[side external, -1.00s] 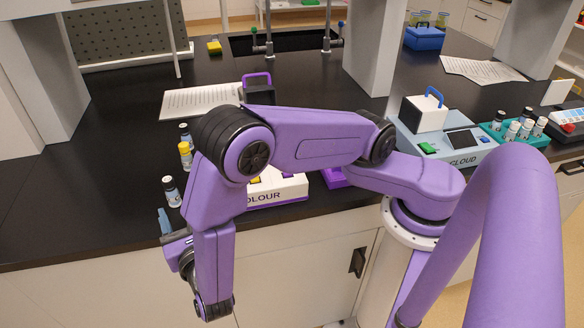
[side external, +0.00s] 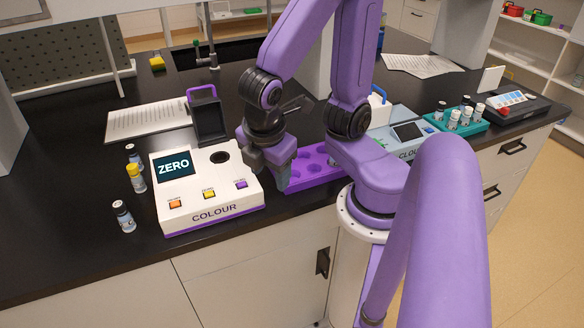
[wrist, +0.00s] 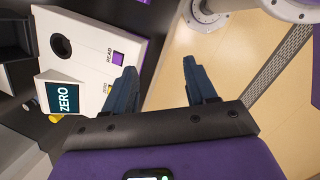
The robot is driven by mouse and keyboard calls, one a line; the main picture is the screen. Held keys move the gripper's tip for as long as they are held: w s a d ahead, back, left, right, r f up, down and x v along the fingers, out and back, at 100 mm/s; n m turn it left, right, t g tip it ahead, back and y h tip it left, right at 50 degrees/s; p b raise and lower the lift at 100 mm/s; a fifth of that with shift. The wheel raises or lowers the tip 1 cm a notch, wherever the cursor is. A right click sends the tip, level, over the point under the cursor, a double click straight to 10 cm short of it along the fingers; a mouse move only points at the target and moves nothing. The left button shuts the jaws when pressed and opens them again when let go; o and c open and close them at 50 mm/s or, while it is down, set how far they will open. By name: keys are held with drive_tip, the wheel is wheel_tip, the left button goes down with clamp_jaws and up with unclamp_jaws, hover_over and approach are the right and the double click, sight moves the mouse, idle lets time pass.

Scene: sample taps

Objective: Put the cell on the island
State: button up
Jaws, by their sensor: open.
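My gripper (side external: 282,182) is open, just right of the white COLOUR meter (side external: 237,200), near the bench's front edge. In the wrist view its two dark blue fingers (wrist: 160,72) are apart with nothing between them. I cannot tell which vial is the cell. The black bench top (side external: 60,225) is in view; I cannot tell what the island is.
A purple rack (side external: 318,170) with round holes is beside my gripper, partly hidden by my arm. A black box with a purple handle (side external: 207,115) stands behind the meter. The CLOUD meter (side external: 408,133) and a teal vial rack (side external: 460,124) are right. The front-left bench is clear.

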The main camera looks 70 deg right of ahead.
drive_tip(key=s+m+y, duration=0.1)
drive_tip(key=s, duration=0.1)
drive_tip(key=s+r+m+y, duration=0.1)
drive_tip(key=s+y, duration=0.1)
drive_tip(key=shift+s+d+r+g, duration=0.2)
drive_tip(key=shift+s+g, duration=0.05)
drive_tip(key=shift+g, duration=0.15)
